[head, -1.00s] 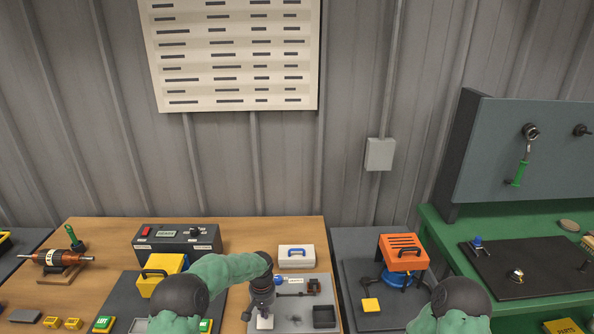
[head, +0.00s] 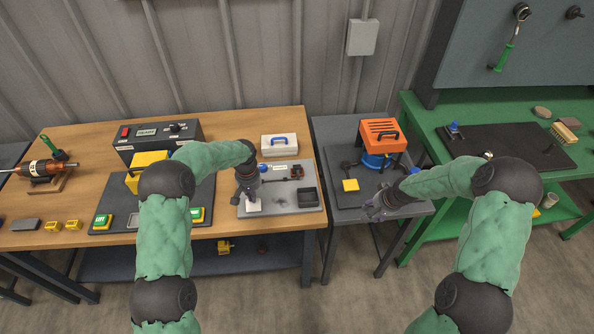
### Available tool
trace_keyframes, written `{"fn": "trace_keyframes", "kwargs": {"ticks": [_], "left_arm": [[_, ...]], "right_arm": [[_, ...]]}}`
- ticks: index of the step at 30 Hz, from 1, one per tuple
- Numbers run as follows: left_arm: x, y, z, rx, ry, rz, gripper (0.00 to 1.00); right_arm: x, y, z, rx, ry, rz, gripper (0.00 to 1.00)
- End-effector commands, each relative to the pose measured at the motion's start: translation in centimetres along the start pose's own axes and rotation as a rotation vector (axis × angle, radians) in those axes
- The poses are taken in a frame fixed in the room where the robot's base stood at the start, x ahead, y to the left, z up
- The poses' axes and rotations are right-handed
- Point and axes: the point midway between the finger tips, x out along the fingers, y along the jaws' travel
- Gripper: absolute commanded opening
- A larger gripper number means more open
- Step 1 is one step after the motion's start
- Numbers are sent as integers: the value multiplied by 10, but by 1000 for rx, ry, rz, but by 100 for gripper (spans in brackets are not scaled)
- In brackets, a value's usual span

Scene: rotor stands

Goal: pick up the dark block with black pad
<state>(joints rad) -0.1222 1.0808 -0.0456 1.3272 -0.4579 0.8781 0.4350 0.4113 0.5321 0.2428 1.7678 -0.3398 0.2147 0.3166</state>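I cannot pick out for certain a dark block with a black pad. A flat dark grey block (head: 24,224) lies at the left front of the wooden table, and a small brownish block (head: 566,122) lies at the back of the green bench. My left gripper (head: 246,197) points down over the grey mat, beside a small white piece (head: 254,207); its fingers are too small to read, and I cannot tell whether it touches the piece. My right gripper (head: 374,210) hangs at the front edge of the small grey table; its opening is unclear.
The wooden table (head: 75,150) holds a black control box (head: 160,139), a rotor on a stand (head: 42,170), a white case (head: 279,145) and a black tray (head: 307,197). An orange housing (head: 380,136) stands on the grey table. A brush (head: 564,134) lies on the green bench (head: 420,120).

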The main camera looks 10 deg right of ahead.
Motion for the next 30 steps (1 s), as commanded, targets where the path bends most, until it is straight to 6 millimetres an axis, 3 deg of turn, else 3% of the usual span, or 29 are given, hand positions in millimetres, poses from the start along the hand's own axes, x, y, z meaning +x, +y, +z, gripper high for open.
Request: {"fn": "trace_keyframes", "kwargs": {"ticks": [1, 3, 9, 17, 24, 30], "left_arm": [[0, 0, 0, 0, -1, 0, 0], [0, 0, 0, 0, 0, 0, 0], [0, 0, 0, 0, 0, 0, 0], [0, 0, 0, 0, 0, 0, 0], [0, 0, 0, 0, 0, 0, 0], [0, 0, 0, 0, 0, 0, 0]], "right_arm": [[-10, -6, -29, 33, 28, 14, 56], [-18, -18, -52, 90, 40, 31, 56], [-21, -79, -81, 250, 41, 56, 56], [-17, -177, -86, 462, 46, 87, 56], [-20, -265, -77, 665, 88, 116, 56], [-26, -316, -66, 797, 129, 127, 56]]}}
